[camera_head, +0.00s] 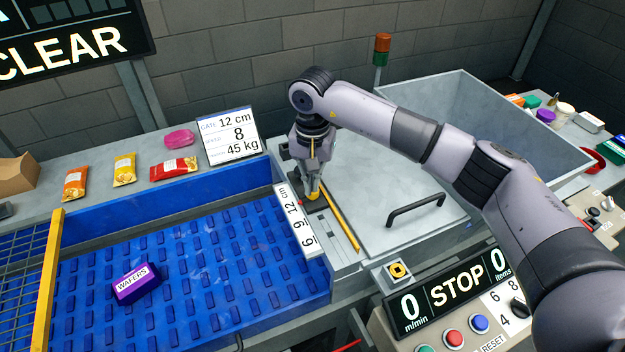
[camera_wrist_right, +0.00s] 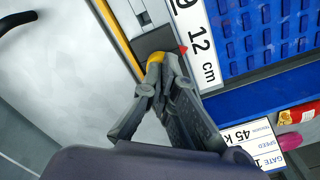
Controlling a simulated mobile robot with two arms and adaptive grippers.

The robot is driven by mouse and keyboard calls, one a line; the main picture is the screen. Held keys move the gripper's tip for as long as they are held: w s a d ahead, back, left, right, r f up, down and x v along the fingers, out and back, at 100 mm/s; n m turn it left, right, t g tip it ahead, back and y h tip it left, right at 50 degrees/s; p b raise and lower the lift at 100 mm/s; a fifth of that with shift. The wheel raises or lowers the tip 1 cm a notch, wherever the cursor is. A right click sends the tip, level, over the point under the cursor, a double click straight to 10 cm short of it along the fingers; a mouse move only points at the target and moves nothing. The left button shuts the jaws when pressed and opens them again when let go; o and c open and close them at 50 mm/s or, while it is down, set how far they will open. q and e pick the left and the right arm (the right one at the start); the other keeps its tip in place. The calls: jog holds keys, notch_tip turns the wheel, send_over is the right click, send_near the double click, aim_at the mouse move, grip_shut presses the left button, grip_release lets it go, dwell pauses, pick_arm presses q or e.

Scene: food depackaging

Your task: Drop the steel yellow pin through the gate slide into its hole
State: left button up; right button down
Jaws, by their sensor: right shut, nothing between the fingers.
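My right gripper (camera_head: 313,192) points down at the gate slide, beside the 12 end of the white cm scale (camera_head: 296,221). In the right wrist view its fingers (camera_wrist_right: 160,72) are shut with nothing between them. A rounded yellow top, likely the yellow pin (camera_wrist_right: 156,57), shows right at the fingertips; it also shows in the head view (camera_head: 313,196). Its shaft is hidden, and I cannot tell how deep it sits. The grey slide (camera_wrist_right: 155,40) lies under it, and a red pointer (camera_wrist_right: 183,49) sits by the 12 mark. My left gripper is not in view.
A yellow strip (camera_head: 342,222) runs along the grey cover with a black handle (camera_head: 416,209). The blue belt (camera_head: 200,260) carries a purple wafers box (camera_head: 136,284). A sign card (camera_head: 231,136) stands behind; the control panel (camera_head: 455,300) is in front.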

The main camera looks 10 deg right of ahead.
notch_tip(320, 180, up, 2)
jog(key=shift+w, duration=0.1)
jog(key=shift+r, duration=0.15)
notch_tip(320, 180, up, 12)
jog(key=shift+f, duration=0.2)
jog(key=shift+d, duration=0.1)
